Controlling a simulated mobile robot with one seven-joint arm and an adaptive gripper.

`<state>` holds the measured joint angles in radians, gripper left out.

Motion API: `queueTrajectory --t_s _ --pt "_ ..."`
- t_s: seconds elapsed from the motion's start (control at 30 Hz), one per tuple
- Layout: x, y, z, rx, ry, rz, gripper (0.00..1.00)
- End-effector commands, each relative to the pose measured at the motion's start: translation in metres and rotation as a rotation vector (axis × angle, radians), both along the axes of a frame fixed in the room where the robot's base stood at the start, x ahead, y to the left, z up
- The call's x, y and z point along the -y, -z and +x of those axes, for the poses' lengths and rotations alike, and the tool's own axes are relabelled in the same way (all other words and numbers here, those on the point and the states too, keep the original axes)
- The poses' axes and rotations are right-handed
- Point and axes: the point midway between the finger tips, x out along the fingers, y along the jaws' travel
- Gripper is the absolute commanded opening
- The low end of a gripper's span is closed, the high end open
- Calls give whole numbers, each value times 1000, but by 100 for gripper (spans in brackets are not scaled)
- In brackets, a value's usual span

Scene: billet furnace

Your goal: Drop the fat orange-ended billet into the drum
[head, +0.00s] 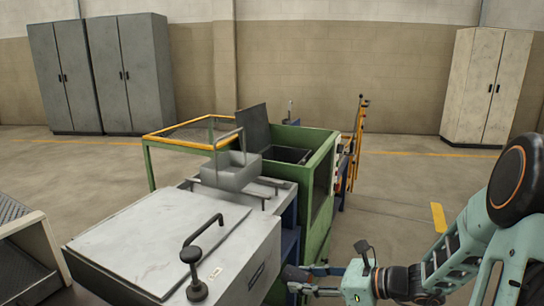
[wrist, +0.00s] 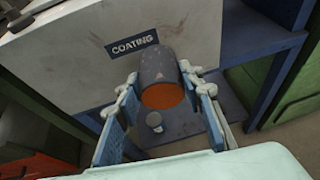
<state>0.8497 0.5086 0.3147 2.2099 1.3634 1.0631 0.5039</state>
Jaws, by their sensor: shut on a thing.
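The fat billet (wrist: 160,66) is a dark grey cylinder with an orange end face that points toward the wrist camera. My gripper (wrist: 160,82) is shut on it, with a blue-padded finger on either side. In the head view, my gripper (head: 312,281) is at the bottom centre, just right of the white-topped box. I cannot tell which thing is the drum; a green machine (head: 318,190) with a dark opening and a raised lid stands beyond the box.
The white box (head: 170,240) has a black handle on top; the wrist view shows a COATING label (wrist: 135,44) on a white panel. A blue shelf (wrist: 200,122) lies below the billet. Grey cabinets (head: 128,75) and a pale cabinet (head: 487,85) line the wall.

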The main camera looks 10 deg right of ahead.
Motion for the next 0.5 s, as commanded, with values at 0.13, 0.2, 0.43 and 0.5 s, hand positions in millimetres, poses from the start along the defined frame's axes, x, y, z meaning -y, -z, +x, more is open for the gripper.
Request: queueTrajectory --t_s 0.13,0.2,0.43,0.5 --pt "0 -29 1 4 0 5 0" --pt "1 -37 0 5 0 5 0" --pt "2 -61 -1 5 1 5 0" --pt "2 -69 -1 4 1 5 0"
